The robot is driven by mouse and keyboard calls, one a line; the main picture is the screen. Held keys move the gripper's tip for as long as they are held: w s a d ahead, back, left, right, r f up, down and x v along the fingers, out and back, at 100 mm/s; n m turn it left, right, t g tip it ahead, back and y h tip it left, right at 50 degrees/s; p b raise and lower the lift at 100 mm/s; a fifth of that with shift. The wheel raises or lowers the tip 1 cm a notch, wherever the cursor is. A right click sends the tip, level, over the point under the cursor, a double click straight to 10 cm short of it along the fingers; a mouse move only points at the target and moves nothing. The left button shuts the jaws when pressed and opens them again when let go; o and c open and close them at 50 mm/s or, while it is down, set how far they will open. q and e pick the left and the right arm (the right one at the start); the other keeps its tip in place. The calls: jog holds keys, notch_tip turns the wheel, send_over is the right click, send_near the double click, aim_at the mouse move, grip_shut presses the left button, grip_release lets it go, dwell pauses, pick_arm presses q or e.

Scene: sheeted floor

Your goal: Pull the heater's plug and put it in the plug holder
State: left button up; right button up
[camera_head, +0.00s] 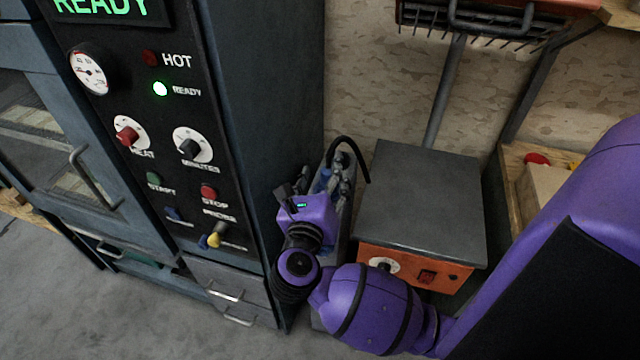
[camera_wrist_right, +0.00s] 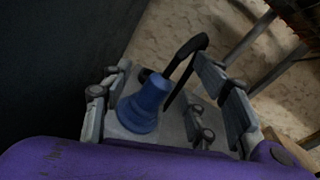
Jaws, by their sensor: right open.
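A blue plug (camera_wrist_right: 145,103) stands on a pale grey surface in the right wrist view, a small part of it also showing in the head view (camera_head: 325,180). My right gripper (camera_wrist_right: 168,88) is open, its grey fingers on either side of the plug, with gaps visible. In the head view the right gripper (camera_head: 335,178) is in the narrow space between the dark cabinet and the orange-fronted box. A black curved cable (camera_wrist_right: 188,50) rises behind the plug. I cannot make out the plug holder for certain. My left gripper is not in view.
The tall dark cabinet (camera_head: 265,100) with knobs and a lit READY lamp stands close on the left. The orange-fronted box (camera_head: 420,205) with a grey top is close on the right. A grilled unit on a pole (camera_head: 490,22) is behind it. Open floor (camera_head: 130,310) lies in front.

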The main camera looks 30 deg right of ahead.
jog(key=shift+w+d+r, duration=0.1)
jog(key=shift+w+d, duration=0.35)
jog(key=shift+w, duration=0.1)
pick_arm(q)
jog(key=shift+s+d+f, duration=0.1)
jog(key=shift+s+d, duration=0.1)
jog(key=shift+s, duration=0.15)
pick_arm(e)
jog(key=shift+w+d+f, duration=0.2)
jog(key=shift+w+d, duration=0.3)
jog(key=shift+c, duration=0.4)
grip_shut()
jog(key=c, duration=1)
grip_release()
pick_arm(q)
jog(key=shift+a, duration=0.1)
pick_arm(e)
grip_shut()
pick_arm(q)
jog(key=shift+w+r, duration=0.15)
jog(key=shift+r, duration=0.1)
pick_arm(e)
jog(key=shift+r, duration=0.1)
